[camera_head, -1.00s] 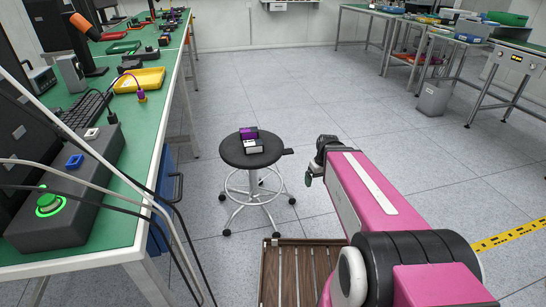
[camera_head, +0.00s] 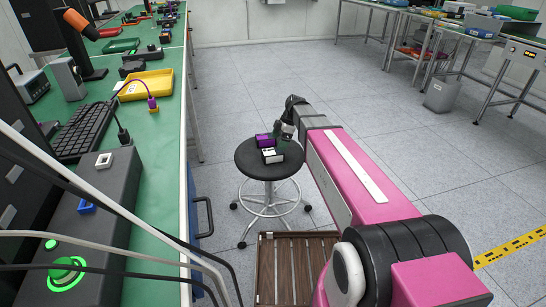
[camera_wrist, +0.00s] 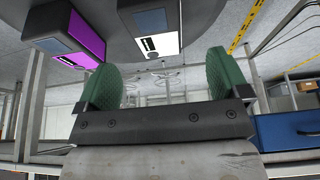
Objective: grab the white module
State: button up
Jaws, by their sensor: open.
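The white module (camera_head: 272,156) sits on the round black stool seat (camera_head: 252,168), next to a purple module (camera_head: 264,140). In the wrist view the white module (camera_wrist: 154,42) shows at the top, with a dark upper part and a label on its white face. The purple module (camera_wrist: 70,42) is left of it there. My gripper (camera_head: 285,131) is at the stool's far right side, close to the modules in the head view. In the wrist view its two green fingers (camera_wrist: 158,80) are spread apart with nothing between them. The white module appears beyond the fingertips, apart from them.
A green-topped workbench (camera_head: 165,130) with a yellow tray (camera_head: 146,86), keyboard and cables runs along the left. A slatted wooden platform (camera_head: 290,275) lies in front of the stool. More tables stand at the back right. The floor between is clear.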

aim_at(268, 152)
jog(key=shift+w+x, duration=0.2)
jog(key=shift+x, duration=4.35)
jog(key=shift+f, duration=0.1)
jog(key=c, duration=1.1)
jog(key=shift+r, duration=0.5)
jog(key=r, duration=0.3)
jog(key=shift+s+a+r, duration=0.2)
jog(key=shift+a+r, duration=0.05)
jog(key=shift+r, duration=0.15)
jog(key=s+a+r, duration=0.5)
jog(key=a+r, duration=0.1)
jog(key=a, duration=0.3)
jog(key=shift+s+a+r, duration=0.2)
jog(key=shift+s+a, duration=0.05)
jog(key=shift+s, duration=0.15)
